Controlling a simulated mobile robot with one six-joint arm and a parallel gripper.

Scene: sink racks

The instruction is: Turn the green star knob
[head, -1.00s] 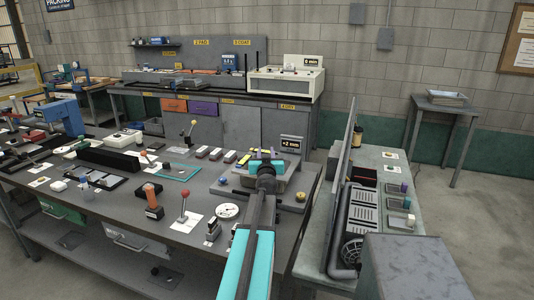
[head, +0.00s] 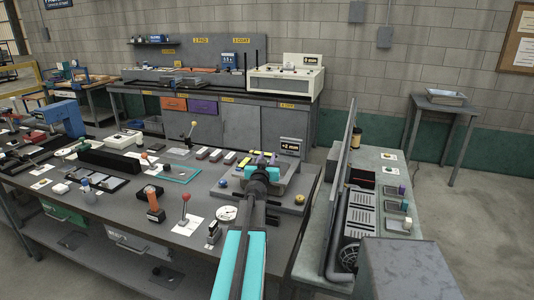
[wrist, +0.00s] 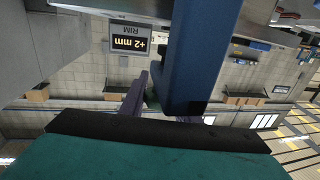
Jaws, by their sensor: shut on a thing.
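My gripper (head: 262,160) is at the grey fixture (head: 229,184) on the right end of the main bench. Its two purple fingertips show in the wrist view (wrist: 160,108), with a small dark green piece (wrist: 152,100) between them, which appears to be the green star knob. The gripper is shut on it. Most of the knob is hidden by the fingers and by a large blue part close to the camera. In the head view my wrist covers the knob. A sign (wrist: 133,43) reads "+2 mm" and "RIM", upside down in the wrist view.
A yellow knob (head: 299,199) sits at the fixture's right corner. A white dial gauge (head: 227,213) and a red-balled lever (head: 186,197) stand to the left. A side bench (head: 385,232) with a tall upright panel (head: 342,180) is close on the right.

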